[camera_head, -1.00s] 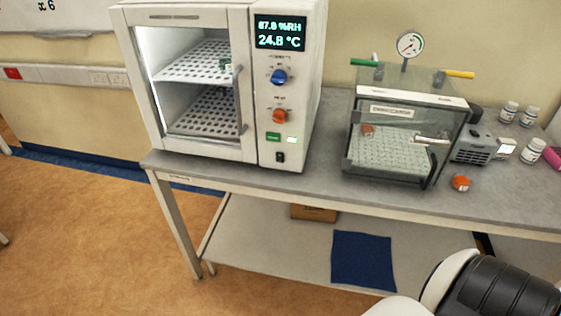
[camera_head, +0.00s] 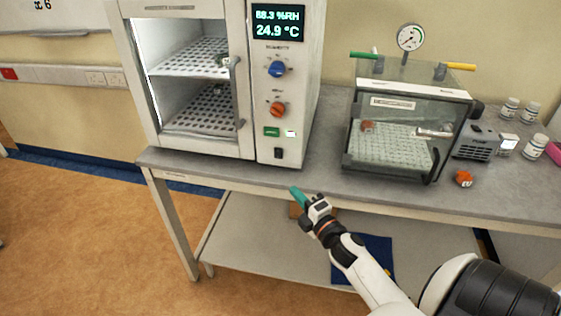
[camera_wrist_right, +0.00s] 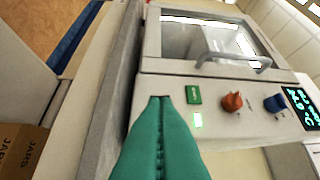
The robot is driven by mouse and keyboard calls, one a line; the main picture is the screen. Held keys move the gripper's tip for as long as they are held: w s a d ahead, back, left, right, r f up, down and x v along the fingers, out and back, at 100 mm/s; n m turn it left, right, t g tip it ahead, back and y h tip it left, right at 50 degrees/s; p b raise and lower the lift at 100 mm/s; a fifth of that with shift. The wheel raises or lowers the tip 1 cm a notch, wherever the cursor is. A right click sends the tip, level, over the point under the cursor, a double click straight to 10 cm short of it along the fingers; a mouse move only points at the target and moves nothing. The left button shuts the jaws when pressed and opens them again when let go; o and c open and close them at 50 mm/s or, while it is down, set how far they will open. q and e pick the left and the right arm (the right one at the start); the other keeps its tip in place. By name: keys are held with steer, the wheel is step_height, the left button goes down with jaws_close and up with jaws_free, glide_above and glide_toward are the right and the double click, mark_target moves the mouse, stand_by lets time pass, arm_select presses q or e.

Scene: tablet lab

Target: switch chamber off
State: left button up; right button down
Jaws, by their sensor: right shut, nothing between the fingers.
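The white chamber (camera_head: 187,12) stands on the bench at the left, its inside lit behind a glass door. Its display (camera_head: 278,25) is lit and reads 88.3 %RH and 24.9 °C. Below are a blue knob (camera_head: 278,69), an orange knob (camera_head: 278,109), a green label (camera_head: 271,132), a small lit panel (camera_head: 291,133) and a black switch (camera_head: 278,153). My right gripper (camera_head: 295,191) has green fingers, shut and empty, in front of the bench edge below the switch. In the right wrist view the fingers (camera_wrist_right: 160,135) point at the chamber's front; the switch is not clearly seen there. My left gripper is not in view.
A clear desiccator box (camera_head: 395,140) with a gauge (camera_head: 410,38) stands right of the chamber. The bench's front strip (camera_head: 235,171) is clear. A blue cloth lies on the lower shelf.

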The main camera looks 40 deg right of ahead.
steer(key=shift+r, duration=0.45)
steer(key=p, duration=0.3)
glide_toward(278, 153)
steer(key=w+a, duration=0.4)
steer(key=w, duration=0.1)
steer(key=shift+w+d+r, duration=0.3)
steer(key=shift+d, duration=0.3)
steer(key=shift+w+d+r, duration=0.25)
steer(key=shift+d+r, duration=0.05)
steer(key=shift+d, duration=0.3)
steer(key=shift+w+d, duration=0.35)
steer(key=shift+d, duration=0.2)
